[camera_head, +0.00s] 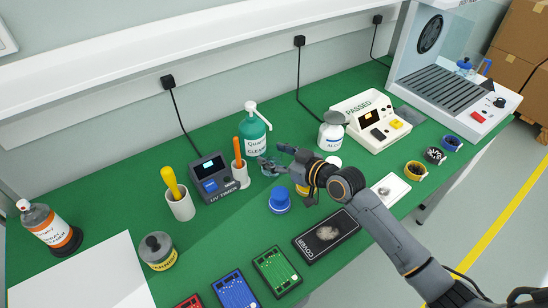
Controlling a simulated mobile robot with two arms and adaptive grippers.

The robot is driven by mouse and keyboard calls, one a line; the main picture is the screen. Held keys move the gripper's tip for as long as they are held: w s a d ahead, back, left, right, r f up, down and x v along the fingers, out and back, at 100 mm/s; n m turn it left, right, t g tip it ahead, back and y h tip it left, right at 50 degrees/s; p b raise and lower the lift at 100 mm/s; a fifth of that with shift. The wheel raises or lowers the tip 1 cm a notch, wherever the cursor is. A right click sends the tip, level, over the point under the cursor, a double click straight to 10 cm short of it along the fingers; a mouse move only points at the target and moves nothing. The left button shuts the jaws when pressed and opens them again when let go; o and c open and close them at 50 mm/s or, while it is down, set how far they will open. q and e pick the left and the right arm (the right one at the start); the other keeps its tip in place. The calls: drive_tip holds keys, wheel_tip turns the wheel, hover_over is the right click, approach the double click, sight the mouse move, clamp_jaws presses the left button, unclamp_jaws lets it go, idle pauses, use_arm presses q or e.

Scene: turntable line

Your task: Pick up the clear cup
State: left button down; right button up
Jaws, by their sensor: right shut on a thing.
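The clear cup (268,171) is small and see-through, in the middle of the green bench, just in front of the green-labelled pump bottle (256,133). My right gripper (272,160) reaches in from the right and is shut on the cup, its fingers partly covering it. I cannot tell whether the cup is still touching the bench. My left gripper is not in view.
A blue-capped jar (280,201) stands close below the gripper, and a yellowish jar is partly hidden under my arm. Left of the cup are a holder with an orange handle (239,172) and the UV timer (210,178). A white alcohol bottle (331,132) stands to the right.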

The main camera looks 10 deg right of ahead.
drive_tip(key=shift+r, duration=0.15)
drive_tip(key=shift+r, duration=1.1)
drive_tip(key=s+d+r+b, duration=0.1)
drive_tip(key=s+d+r, duration=0.2)
drive_tip(key=s+r, duration=0.7)
drive_tip(key=shift+s+d+r+b, duration=0.2)
drive_tip(key=shift+s+d+b, duration=0.15)
drive_tip(key=shift+s, duration=1.35)
